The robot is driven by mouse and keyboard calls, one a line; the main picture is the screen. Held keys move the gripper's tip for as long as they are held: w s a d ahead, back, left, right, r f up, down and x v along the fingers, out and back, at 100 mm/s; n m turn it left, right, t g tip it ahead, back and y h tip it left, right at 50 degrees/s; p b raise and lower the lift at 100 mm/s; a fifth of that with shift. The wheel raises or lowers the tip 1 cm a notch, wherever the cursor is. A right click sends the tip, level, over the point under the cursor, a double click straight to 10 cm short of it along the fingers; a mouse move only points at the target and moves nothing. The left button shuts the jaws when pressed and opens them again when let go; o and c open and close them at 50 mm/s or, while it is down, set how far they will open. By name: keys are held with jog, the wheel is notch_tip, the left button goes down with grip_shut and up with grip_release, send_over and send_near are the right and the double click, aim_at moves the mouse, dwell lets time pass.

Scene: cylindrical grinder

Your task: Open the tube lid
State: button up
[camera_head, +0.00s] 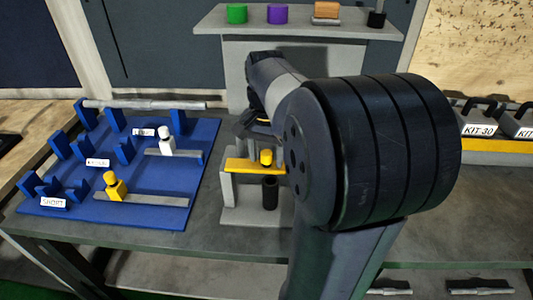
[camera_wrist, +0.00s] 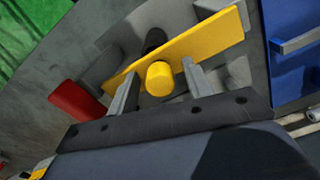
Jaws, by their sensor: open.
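The tube lid is a yellow bar (camera_head: 243,166) with a round yellow knob (camera_head: 266,157), lying across a grey holder (camera_head: 229,196). A black tube (camera_head: 270,193) stands below the knob. In the wrist view the yellow bar (camera_wrist: 214,38) runs diagonally, and its knob (camera_wrist: 159,78) appears between the two fingertips of my open gripper (camera_wrist: 158,85). I cannot tell whether the fingers touch the knob. In the head view my gripper (camera_head: 250,124) is behind and left of the knob, partly hidden by my arm.
A blue rack (camera_head: 60,226) with a grey rod (camera_head: 150,105) and yellow and white pieces stands on the left. A grey shelf (camera_head: 225,20) with green and purple cylinders is behind. Labelled kits (camera_head: 478,120) stand at right. A red part (camera_wrist: 78,102) shows beside the holder in the wrist view.

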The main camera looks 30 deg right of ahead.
grip_shut()
dwell(0.4)
jog(key=shift+r, duration=0.1)
